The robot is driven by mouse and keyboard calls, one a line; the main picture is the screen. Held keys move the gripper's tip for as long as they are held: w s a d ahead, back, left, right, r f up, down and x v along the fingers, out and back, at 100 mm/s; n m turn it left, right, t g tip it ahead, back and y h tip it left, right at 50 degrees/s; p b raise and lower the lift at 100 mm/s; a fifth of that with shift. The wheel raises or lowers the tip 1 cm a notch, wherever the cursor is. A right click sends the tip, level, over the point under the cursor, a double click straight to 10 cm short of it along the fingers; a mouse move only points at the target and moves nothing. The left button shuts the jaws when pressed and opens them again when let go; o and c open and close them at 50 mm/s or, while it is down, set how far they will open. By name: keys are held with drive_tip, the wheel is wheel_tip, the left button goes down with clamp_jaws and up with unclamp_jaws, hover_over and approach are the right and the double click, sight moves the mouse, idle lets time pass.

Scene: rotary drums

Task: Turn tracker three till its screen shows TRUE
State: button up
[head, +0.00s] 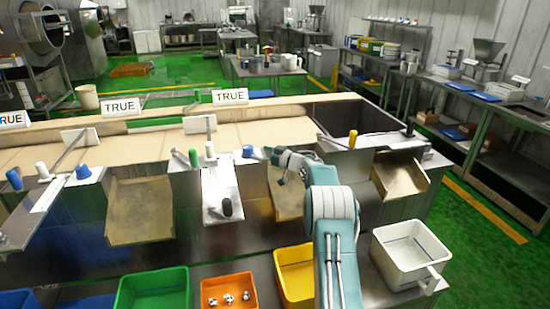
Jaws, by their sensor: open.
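Three white screens stand along the back rail of the long bench. The middle screen (120,107) and the right screen (230,96) read TRUE. The left screen (12,119) is cut by the picture edge, with RUE readable. I cannot tell which is tracker three. Below the right screen is a station with a green-tipped lever (193,158), a white knob (210,150), a blue knob (247,151) and a black handle (227,207) on a metal plate. My gripper (276,160) is open, just right of the blue knob, and seems empty. Its fingertips are small and partly unclear.
A metal chute (140,210) opens on the bench front. Below are a green bin (152,290), an orange bin (229,292) with small pieces, a yellow bin (295,275) and a white tub (411,252). Green floor is open at right.

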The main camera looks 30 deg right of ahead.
drive_tip(key=v, duration=0.7)
drive_tip(key=s+a+r+m+t+h, duration=0.15)
drive_tip(key=a+r+h, duration=0.25)
drive_tip(key=r, duration=0.4)
drive_tip(key=a+r+m+h, duration=0.3)
drive_tip(key=r+h, duration=0.2)
drive_tip(key=r, duration=0.4)
drive_tip(key=s+a+r+m+g+h, duration=0.1)
drive_tip(key=s+a+r+m+h, duration=0.1)
drive_tip(key=s+a+r+h, duration=0.3)
drive_tip(key=s+a+f+g+y, duration=0.1)
drive_tip(key=s+a+f+g, duration=0.2)
drive_tip(key=s, duration=1)
drive_tip(key=s+a+f+g+y, duration=0.2)
drive_tip(key=s+a+f+g, duration=0.2)
drive_tip(key=s+a+f, duration=0.3)
drive_tip(key=s+a+f+g+y, duration=0.2)
drive_tip(key=s+a, duration=0.5)
drive_tip(key=s, duration=1.1)
wheel_tip(320, 180, down, 3)
drive_tip(key=shift+s+a+r+g, duration=0.1)
drive_tip(key=shift+s+a+g, duration=0.25)
drive_tip(key=shift+g, duration=0.4)
